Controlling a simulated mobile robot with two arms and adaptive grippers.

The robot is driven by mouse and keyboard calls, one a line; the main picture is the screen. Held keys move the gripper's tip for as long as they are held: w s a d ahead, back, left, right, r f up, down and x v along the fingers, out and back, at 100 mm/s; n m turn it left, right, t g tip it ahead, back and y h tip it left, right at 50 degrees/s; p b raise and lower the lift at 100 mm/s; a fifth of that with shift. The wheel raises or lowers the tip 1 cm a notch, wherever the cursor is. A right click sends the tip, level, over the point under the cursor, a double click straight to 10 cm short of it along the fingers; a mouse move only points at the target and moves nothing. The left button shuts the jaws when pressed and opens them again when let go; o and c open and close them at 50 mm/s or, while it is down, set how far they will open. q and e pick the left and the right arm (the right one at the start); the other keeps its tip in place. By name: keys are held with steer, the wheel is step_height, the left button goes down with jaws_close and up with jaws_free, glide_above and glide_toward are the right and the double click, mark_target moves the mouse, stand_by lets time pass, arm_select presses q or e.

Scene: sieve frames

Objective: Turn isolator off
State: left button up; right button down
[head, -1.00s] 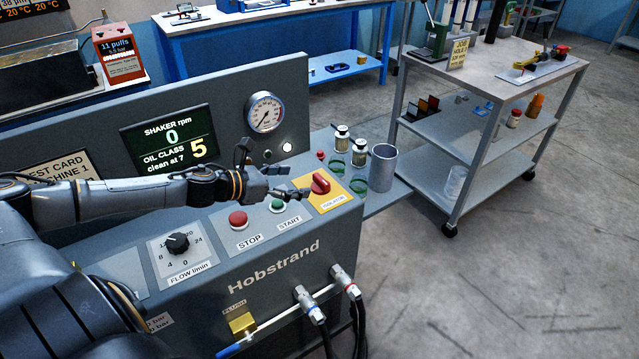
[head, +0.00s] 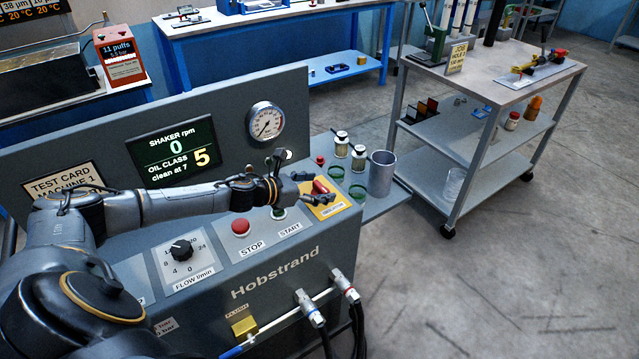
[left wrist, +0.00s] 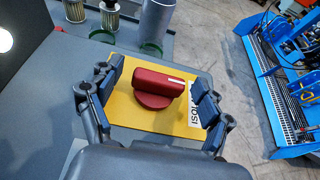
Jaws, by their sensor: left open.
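The isolator is a red rotary handle (left wrist: 155,85) on a yellow plate (left wrist: 125,108). It also shows in the head view as a red handle (head: 321,186) on the yellow plate (head: 328,207) at the right end of the panel. My left gripper (left wrist: 152,92) is open, with one finger on each side of the red handle and a gap to it on both sides. In the head view my left gripper (head: 302,180) reaches over the panel beside the handle. The handle's white mark points right in the left wrist view. The right gripper is not in view.
A red STOP button (head: 241,226) and a partly hidden green START button (head: 279,213) lie left of the isolator. A black flow knob (head: 181,249) is further left. Glass jars (head: 341,145) and a grey cylinder (head: 381,173) stand just beyond the plate.

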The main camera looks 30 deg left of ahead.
arm_select(q)
steer(key=shift+w+d+f, duration=0.1)
steer(key=shift+w, duration=0.15)
steer(key=c, duration=1.2)
